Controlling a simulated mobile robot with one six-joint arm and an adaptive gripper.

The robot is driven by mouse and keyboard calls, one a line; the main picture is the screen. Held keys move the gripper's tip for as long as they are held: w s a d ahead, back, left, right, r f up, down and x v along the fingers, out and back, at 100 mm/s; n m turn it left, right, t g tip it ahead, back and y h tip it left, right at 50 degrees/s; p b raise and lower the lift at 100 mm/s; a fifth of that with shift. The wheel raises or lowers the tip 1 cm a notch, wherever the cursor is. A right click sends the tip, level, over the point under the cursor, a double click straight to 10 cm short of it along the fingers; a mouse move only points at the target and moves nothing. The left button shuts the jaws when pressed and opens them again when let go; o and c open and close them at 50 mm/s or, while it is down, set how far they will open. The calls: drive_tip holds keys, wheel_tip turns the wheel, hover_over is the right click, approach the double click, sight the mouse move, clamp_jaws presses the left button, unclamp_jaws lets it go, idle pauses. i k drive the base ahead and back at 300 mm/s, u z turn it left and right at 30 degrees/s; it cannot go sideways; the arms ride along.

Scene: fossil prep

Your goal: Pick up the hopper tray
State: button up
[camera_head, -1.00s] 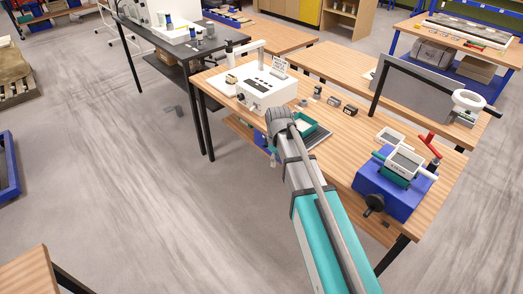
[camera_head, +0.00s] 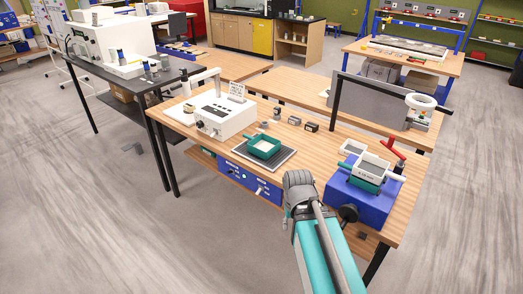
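A small teal open tray (camera_head: 264,147), which looks like the hopper tray, sits on a dark square plate (camera_head: 262,158) near the front edge of the wooden table. Its inside looks pale. A second framed piece with a teal lower part (camera_head: 370,171) sits on the blue machine to the right, so I cannot be fully sure which one the task names. My arm rises from the bottom of the picture and ends in a grey joint in front of the table, right of and below the teal tray. My gripper's fingers do not show.
A white device (camera_head: 222,117) stands left of the tray, and small dark blocks (camera_head: 295,121) lie behind it. A blue machine (camera_head: 361,197) with a red handle stands at the table's right end. A blue panel (camera_head: 250,180) hangs under the tabletop. Open floor lies front left.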

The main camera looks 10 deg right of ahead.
sight(264, 146)
drive_tip(key=z, duration=0.2)
drive_tip(key=i, duration=1.25)
drive_tip(key=z, duration=0.05)
